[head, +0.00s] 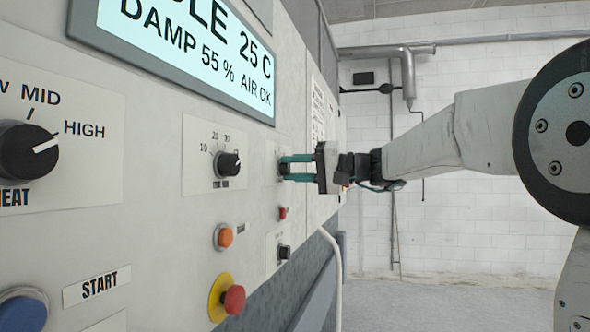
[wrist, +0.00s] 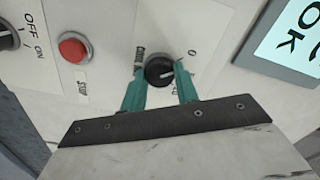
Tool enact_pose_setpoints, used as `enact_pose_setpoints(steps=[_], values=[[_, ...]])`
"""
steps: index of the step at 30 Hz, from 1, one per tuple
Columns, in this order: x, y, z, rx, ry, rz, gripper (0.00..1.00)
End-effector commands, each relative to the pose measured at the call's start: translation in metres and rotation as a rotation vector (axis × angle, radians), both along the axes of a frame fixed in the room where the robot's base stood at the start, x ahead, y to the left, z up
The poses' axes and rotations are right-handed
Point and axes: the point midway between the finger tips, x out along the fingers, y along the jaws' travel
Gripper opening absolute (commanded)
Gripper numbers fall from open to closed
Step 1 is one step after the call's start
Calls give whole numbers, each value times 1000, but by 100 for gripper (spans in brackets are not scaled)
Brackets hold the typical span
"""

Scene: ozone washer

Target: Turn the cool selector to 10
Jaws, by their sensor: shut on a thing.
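The cool selector (wrist: 160,69) is a small round black knob on a pale plate of the panel. Part of its label and a 0 mark show beside it in the wrist view; other marks are partly covered. My gripper (wrist: 159,74) has its teal fingers on two sides of this knob, closed on it. The pointer direction is hard to make out. In the head view my gripper (head: 283,167) reaches the panel from the right, and its fingers mostly hide the knob.
Left of it in the head view is another black knob (head: 227,164) marked 10, 20, 30. Below are a red button (head: 283,212), an OFF/ON knob (head: 284,252), an orange button (head: 224,236) and a red emergency button (head: 233,299). A display (head: 190,50) is above.

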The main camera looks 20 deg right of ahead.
Motion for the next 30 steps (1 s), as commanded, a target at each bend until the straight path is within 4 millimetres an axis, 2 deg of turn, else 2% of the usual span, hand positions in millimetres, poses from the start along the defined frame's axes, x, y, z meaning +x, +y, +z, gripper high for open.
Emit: enact_pose_setpoints(steps=[8, 30], values=[[0, 0, -1, 107, 147, 1, 8], [-1, 0, -3, 519, 716, 0, 8]])
